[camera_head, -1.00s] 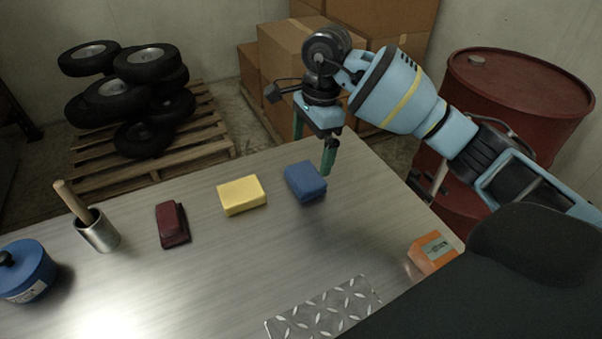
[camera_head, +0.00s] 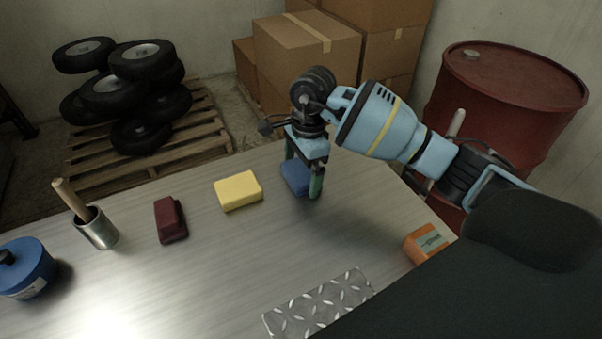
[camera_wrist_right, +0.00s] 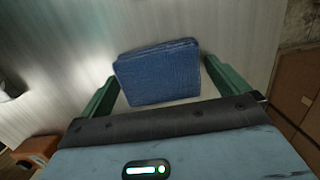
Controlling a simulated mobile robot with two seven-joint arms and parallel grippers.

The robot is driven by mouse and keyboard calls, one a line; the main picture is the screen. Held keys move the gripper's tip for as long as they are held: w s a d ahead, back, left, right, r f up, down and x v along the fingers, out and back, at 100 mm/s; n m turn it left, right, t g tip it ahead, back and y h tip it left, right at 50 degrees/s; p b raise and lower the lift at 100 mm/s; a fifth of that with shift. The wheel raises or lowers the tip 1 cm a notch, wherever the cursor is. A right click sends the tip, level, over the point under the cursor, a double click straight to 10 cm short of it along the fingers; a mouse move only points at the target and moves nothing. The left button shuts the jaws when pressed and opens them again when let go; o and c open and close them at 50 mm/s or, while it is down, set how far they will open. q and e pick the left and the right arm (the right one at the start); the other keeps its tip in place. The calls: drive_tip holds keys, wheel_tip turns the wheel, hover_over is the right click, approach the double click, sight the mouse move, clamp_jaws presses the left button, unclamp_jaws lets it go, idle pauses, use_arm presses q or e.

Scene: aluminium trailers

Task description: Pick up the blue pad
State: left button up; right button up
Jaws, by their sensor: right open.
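The blue pad (camera_head: 294,178) lies on the metal table (camera_head: 220,262) near its far edge, partly hidden behind my right gripper in the head view. My right gripper (camera_head: 302,188) is open, with its green fingers pointing down at the pad. In the right wrist view the blue pad (camera_wrist_right: 158,73) shows between and beyond the two spread fingertips of my right gripper (camera_wrist_right: 162,72). The fingers look to be at either side of the pad; I cannot tell whether they touch it. My left gripper is not in view.
Left of the blue pad are a yellow pad (camera_head: 238,191), a dark red block (camera_head: 170,220), a metal cup with a wooden handle (camera_head: 98,230) and a blue canister (camera_head: 26,268). An orange box (camera_head: 427,244) and a tread plate (camera_head: 318,304) lie nearer. A red drum (camera_head: 500,105) stands right.

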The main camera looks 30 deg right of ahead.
sight(299, 170)
drive_tip(key=c, duration=0.8)
drive_tip(key=shift+r, duration=0.6)
wheel_tip(299, 170, up, 2)
drive_tip(key=shift+w+r, duration=0.1)
drive_tip(key=shift+r, duration=0.05)
drive_tip(key=s+a, duration=0.1)
drive_tip(key=s, duration=0.4)
drive_tip(key=s+a+r, duration=0.1)
drive_tip(key=s+a, duration=0.1)
drive_tip(key=s, duration=0.3)
drive_tip(key=s+a+b, duration=0.1)
drive_tip(key=s+a, duration=0.1)
drive_tip(key=s, duration=0.3)
drive_tip(key=shift+s+a+r, duration=0.15)
drive_tip(key=shift+a+r, duration=0.05)
drive_tip(key=shift+r, duration=0.05)
drive_tip(key=o, duration=0.4)
drive_tip(key=c, duration=0.3)
